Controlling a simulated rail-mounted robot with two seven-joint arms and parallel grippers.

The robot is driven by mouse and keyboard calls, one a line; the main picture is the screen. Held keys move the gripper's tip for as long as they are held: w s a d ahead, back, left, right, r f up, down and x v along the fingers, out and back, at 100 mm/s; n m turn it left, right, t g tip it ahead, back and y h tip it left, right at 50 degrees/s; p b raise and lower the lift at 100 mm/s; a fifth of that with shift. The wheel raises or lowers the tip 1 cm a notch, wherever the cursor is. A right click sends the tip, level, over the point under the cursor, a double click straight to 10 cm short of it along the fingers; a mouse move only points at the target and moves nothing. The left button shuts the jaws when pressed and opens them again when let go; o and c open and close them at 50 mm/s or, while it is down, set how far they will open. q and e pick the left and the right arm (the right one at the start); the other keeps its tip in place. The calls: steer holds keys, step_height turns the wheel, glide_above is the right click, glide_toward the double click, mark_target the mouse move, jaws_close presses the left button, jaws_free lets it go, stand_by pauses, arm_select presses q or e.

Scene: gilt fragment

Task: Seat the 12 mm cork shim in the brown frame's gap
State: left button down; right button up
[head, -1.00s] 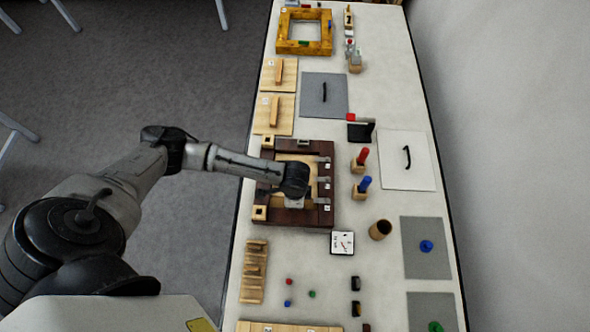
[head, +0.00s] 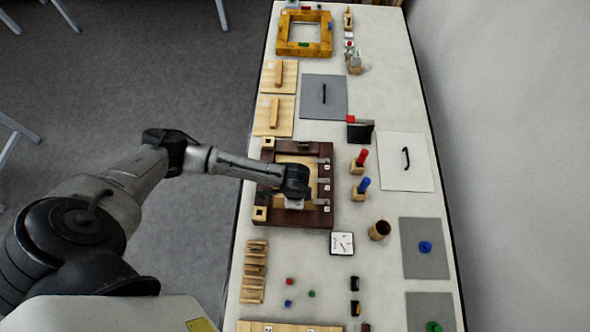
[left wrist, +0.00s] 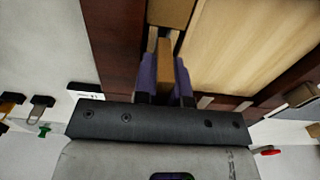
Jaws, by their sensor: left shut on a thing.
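The dark brown frame (head: 284,217) lies on the table in the head view, with a pale wood panel (left wrist: 240,40) inside it. My left gripper (head: 293,204) is over the frame's near side. In the left wrist view its purple fingers (left wrist: 165,82) are shut on a narrow tan-brown piece, seemingly the cork shim (left wrist: 164,58). The shim's tip points between the dark frame side (left wrist: 115,35) and the pale panel. A wider tan block (left wrist: 170,11) lies just beyond the tip. Whether the shim is in the gap or above it I cannot tell. My right gripper is in neither view.
A slatted wooden rack (head: 253,285) and a white dial (head: 342,243) lie near the frame. Red (head: 361,159) and blue (head: 362,187) handled tools stand to its right, with a brown cup (head: 379,230). Metal clips (head: 323,182) line the frame's right side.

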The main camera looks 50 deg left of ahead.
arm_select(q)
steer(key=shift+f, duration=0.6)
steer(key=shift+f+b, duration=0.35)
steer(key=shift+f, duration=0.1)
steer(key=shift+r, duration=0.1)
steer(key=shift+r+p, duration=0.7)
steer(key=shift+p, duration=0.45)
steer(key=shift+p, duration=0.4)
stand_by(0.5)
stand_by(0.6)
steer(key=shift+p, duration=0.45)
